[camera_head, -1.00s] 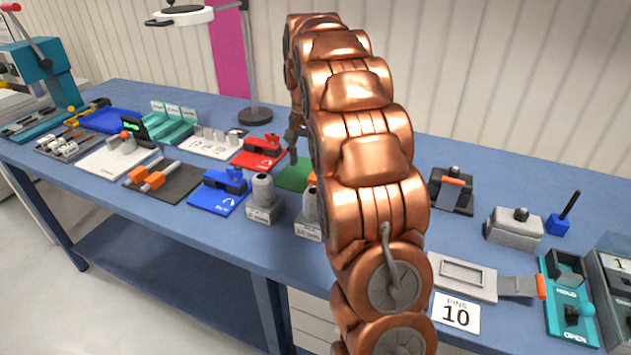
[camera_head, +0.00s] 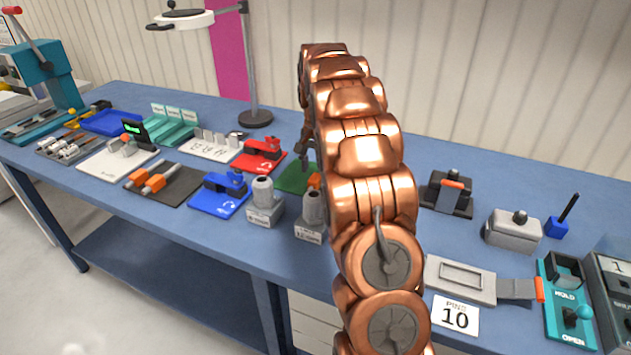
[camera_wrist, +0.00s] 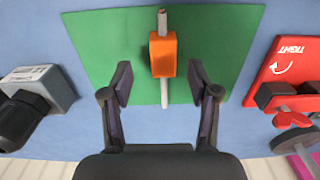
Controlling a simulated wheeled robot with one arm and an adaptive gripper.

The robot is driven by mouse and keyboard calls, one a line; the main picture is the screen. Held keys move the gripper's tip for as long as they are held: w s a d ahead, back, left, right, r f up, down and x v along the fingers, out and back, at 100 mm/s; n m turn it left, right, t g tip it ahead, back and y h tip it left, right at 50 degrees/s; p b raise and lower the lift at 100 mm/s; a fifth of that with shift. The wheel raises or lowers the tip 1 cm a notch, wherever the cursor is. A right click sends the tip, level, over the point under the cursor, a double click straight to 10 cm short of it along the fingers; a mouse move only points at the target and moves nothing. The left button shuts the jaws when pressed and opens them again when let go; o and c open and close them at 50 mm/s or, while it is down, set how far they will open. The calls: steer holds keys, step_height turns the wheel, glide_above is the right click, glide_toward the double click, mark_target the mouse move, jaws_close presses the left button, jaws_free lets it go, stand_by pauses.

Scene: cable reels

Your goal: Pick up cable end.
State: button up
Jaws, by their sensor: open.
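The cable end is a grey cable with an orange block (camera_wrist: 163,55) around it, lying on a green mat (camera_wrist: 110,45) in the wrist view. A bare grey tip sticks out of the block on each side. My gripper (camera_wrist: 160,85) is open above the mat, with one finger on each side of the cable's near grey tip. The fingers do not appear to touch it. In the head view my gripper (camera_head: 308,160) is small and partly hidden by my arm at the green mat (camera_head: 292,178). Only a bit of the orange block (camera_head: 314,180) shows there.
A red fixture (camera_wrist: 290,85) stands right of the mat in the wrist view, and a grey block with a black fitting (camera_wrist: 45,85) stands left. In the head view, a blue fixture (camera_head: 222,195) and two grey cylinders on bases (camera_head: 263,192) stand nearby on the blue bench.

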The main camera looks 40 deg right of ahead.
mark_target(315, 177)
steer(key=f+p, duration=0.1)
steer(key=f, duration=0.3)
steer(key=shift+w+f, duration=0.1)
steer(key=shift+w, duration=0.1)
steer(key=shift+c, duration=0.3)
jaws_close()
